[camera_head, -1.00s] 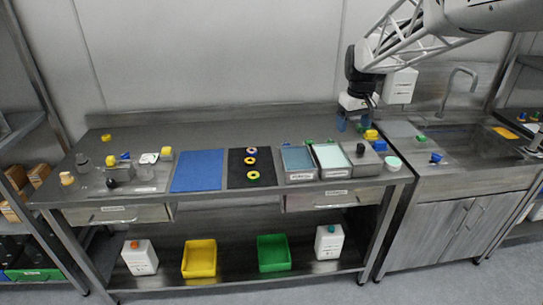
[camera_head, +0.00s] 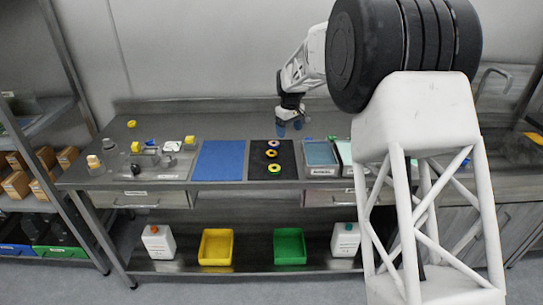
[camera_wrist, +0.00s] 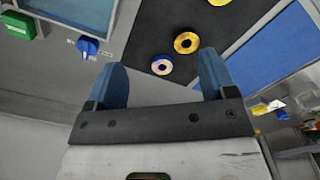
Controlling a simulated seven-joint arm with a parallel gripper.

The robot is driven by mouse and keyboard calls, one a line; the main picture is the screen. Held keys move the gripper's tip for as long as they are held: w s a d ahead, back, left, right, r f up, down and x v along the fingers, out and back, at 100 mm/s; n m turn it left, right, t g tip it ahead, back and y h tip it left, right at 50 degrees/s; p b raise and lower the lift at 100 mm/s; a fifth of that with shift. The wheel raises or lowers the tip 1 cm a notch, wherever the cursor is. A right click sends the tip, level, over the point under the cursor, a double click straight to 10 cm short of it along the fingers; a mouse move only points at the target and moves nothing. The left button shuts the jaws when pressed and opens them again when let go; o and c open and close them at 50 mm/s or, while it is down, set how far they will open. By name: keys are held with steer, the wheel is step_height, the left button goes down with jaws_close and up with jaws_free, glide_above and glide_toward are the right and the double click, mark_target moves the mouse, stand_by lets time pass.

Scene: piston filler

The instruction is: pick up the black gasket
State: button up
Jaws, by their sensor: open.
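In the wrist view the middle ring (camera_wrist: 187,43) has a black inner band; I cannot tell whether this is the black gasket. Another yellow ring (camera_wrist: 219,2) is cut by the top edge. My gripper (camera_head: 289,124) is open with blue fingers, empty, above the back of the table near the mat. In the wrist view its fingers stand apart, with the pinkish ring between them in the picture.
A blue mat (camera_head: 221,162) lies left of the black mat. Labelled trays, including this one (camera_head: 320,153), stand to its right. A blue knob (camera_wrist: 87,45) and a green block (camera_wrist: 18,24) show in the wrist view.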

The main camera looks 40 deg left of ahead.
steer(key=n, duration=0.1)
glide_above(271, 153)
step_height(271, 153, down, 4)
steer(key=shift+w+f, duration=0.1)
steer(key=shift+w, duration=0.05)
steer(key=shift+f, duration=1.3)
steer(key=shift+f, duration=0.15)
steer(key=shift+a+f, duration=0.1)
steer(key=shift+f, duration=2.35)
steer(key=shift+c, duration=0.2)
steer(key=c, duration=0.9)
